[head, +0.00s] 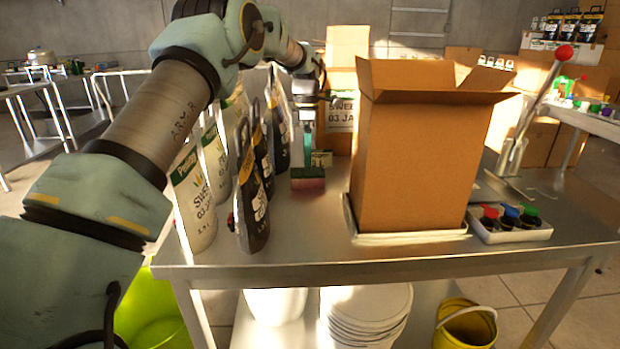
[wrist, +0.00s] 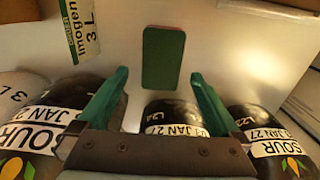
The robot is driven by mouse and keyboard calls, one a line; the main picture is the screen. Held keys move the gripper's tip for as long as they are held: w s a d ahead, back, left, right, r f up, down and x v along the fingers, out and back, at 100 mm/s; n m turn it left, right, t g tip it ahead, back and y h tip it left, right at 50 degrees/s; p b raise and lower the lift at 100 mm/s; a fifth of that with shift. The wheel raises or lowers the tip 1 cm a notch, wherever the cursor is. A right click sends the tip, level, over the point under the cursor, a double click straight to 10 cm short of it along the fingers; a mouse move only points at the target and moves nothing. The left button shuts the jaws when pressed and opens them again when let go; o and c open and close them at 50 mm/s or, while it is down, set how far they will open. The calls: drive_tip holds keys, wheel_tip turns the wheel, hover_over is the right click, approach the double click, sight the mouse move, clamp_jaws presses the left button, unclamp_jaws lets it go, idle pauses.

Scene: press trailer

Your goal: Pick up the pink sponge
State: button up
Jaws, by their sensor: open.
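The pink sponge (head: 308,184) lies flat on the metal table, between the dark bottles and the open cardboard box. Its pink side shows in the head view, and its green top (wrist: 163,58) shows in the wrist view. My gripper (head: 307,150) points down above the sponge in the head view. In the wrist view its two green fingers (wrist: 158,74) are spread wide, one to each side of the sponge's near end, with nothing between them. Whether the fingertips are level with the sponge is hard to tell.
Dark bottles (head: 250,190) and white bottles (head: 193,195) crowd the left. The tall cardboard box (head: 410,150) stands close on the right. A tray with colored-cap bottles (head: 512,233) and a red-knobbed lever (head: 535,105) are farther right. Bare table lies in front of the sponge.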

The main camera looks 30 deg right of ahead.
sight(308, 171)
drive_tip(key=shift+s+f+p, duration=0.15)
drive_tip(key=shift+f+p, duration=1.25)
drive_tip(key=shift+f, duration=2.4)
drive_tip(key=c, duration=1.2)
